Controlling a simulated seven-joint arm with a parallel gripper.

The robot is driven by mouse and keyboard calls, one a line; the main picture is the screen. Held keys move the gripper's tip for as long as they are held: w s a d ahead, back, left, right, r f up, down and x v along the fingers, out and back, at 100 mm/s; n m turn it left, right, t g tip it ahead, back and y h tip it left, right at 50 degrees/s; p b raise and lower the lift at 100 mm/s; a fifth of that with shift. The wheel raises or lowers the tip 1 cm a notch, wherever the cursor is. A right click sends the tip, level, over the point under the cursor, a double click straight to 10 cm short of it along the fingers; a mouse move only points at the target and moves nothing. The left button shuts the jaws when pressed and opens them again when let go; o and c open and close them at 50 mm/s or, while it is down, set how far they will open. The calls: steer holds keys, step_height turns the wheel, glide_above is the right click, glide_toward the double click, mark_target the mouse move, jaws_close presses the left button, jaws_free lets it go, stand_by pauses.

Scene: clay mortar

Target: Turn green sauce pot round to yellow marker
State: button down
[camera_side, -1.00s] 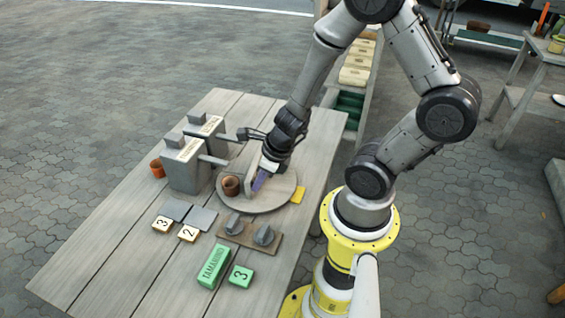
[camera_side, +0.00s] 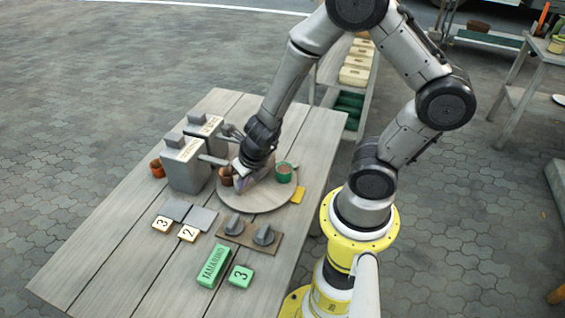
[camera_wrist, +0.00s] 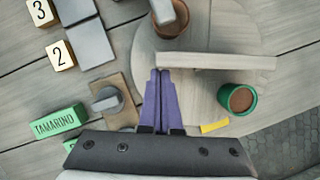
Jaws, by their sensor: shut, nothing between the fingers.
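The green sauce pot (camera_side: 284,173) stands upright on the right part of a round wooden turntable (camera_side: 258,202); it also shows in the wrist view (camera_wrist: 238,98). The yellow marker (camera_side: 298,195) lies at the turntable's right front rim, a short gap from the green pot, and shows in the wrist view (camera_wrist: 214,126). A raised wooden bar (camera_wrist: 225,61) crosses the turntable. My gripper (camera_wrist: 160,72) is shut and empty, its purple fingertips at the bar's left end, seemingly touching its side. A brown pot (camera_wrist: 172,22) stands beyond the bar, partly covered by a spout.
Two grey dispensers (camera_side: 186,165) with spouts stand left of the turntable, one spout reaching over it. A board with two dark knobs (camera_side: 250,234) lies in front. Green blocks (camera_side: 213,266), numbered tiles (camera_side: 188,233) and grey plates (camera_side: 200,217) lie nearby. The table's right back is clear.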

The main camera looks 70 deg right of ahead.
steer(key=shift+w+d+m+g+h, duration=0.1)
steer(key=shift+w+m+g+h, duration=0.15)
steer(key=shift+w+m, duration=0.55)
steer(key=shift+w+d+m+g+h, duration=0.15)
steer(key=shift+w+m+h, duration=0.25)
steer(key=shift+m, duration=0.7)
steer(key=shift+w, duration=0.1)
steer(key=shift+a, duration=0.1)
